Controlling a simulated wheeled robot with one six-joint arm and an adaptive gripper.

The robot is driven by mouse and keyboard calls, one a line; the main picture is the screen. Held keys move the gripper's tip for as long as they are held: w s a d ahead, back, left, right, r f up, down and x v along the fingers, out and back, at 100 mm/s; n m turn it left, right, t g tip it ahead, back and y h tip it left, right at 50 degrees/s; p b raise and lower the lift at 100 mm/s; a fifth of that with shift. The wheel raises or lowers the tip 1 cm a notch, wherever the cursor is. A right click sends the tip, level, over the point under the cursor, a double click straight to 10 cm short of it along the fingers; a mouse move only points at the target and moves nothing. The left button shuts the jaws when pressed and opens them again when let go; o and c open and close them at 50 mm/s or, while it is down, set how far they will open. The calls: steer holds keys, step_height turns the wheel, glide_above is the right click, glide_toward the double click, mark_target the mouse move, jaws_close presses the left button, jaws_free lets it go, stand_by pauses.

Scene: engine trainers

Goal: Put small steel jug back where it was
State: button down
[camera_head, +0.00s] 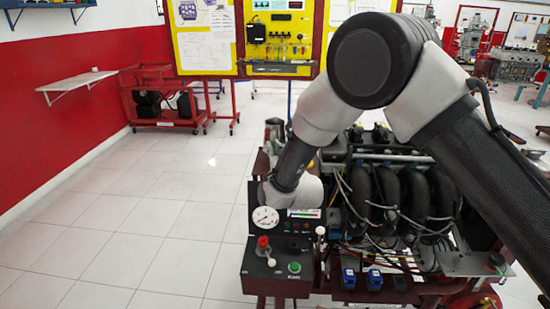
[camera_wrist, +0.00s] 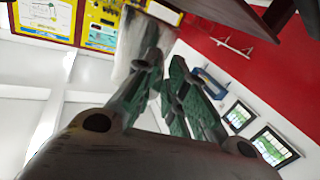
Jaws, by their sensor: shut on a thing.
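My gripper (camera_wrist: 166,68) shows in the wrist view with its green-padded fingers close together. A shiny grey, steel-looking thing (camera_wrist: 130,45), apparently the small steel jug, is at the fingertips, partly hidden behind the left finger. The fingers are shut on it. Its full shape and its tilt cannot be made out. In the head view my arm reaches down over the left side of the engine trainer (camera_head: 262,225); my gripper and the jug cannot be made out there.
The engine (camera_head: 390,195) with its black pipes and loose wires fills the right of the trainer. A white wall shelf (camera_head: 77,84) and red stand (camera_head: 165,105) are farther off. The floor at left is clear.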

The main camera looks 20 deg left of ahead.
steer(key=shift+f, duration=1.2)
steer(key=shift+f, duration=0.15)
steer(key=c, duration=1.5)
jaws_free()
